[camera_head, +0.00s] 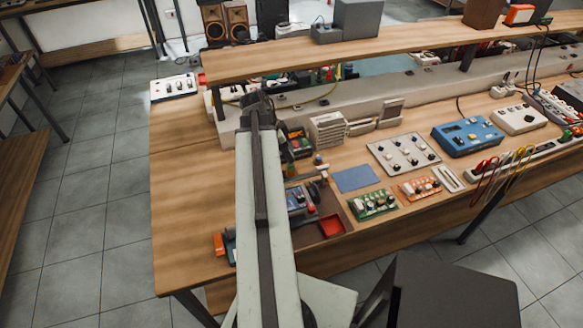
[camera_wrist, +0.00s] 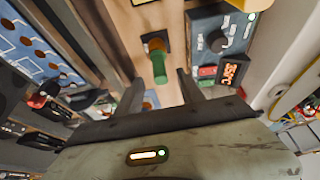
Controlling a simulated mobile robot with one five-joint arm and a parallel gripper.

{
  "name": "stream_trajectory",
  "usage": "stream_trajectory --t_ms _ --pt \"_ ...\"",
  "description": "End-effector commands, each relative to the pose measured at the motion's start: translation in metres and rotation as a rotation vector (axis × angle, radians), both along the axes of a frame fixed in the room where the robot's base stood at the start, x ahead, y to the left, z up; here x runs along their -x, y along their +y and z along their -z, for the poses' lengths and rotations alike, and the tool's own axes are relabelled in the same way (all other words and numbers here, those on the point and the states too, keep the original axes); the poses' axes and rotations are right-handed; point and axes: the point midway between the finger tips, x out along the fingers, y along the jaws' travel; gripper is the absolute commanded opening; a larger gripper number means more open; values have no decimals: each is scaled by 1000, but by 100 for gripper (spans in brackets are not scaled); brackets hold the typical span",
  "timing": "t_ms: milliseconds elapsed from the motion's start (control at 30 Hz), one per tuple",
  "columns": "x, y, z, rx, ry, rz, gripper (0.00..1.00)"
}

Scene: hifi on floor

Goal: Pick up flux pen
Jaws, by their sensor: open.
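A green cylinder with an orange-brown end (camera_wrist: 158,62) stands on a small dark square base in the wrist view. It looks like the flux pen, but no label can be read. My gripper (camera_wrist: 160,86) is open and empty, with one finger on each side of the cylinder's near end in the picture. I cannot tell how far below the fingertips it is. In the head view my arm reaches over the bench, and its dark wrist (camera_head: 258,108) is near the shelf edge. The fingers and the cylinder are not clear there.
A soldering station with a lit orange display (camera_wrist: 233,71) is close at right in the wrist view. The raised shelf (camera_head: 350,55) runs along the back of the bench. A blue mat (camera_head: 355,178) and circuit boards (camera_head: 373,203) lie right of my arm. The bench's left part (camera_head: 185,180) is clear.

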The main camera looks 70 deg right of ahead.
Motion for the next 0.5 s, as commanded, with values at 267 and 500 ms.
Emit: stream_trajectory --t_ms 267,500 --pt "4 -4 25 0 0 0 46" --pt "12 -11 53 -1 -1 -1 46"
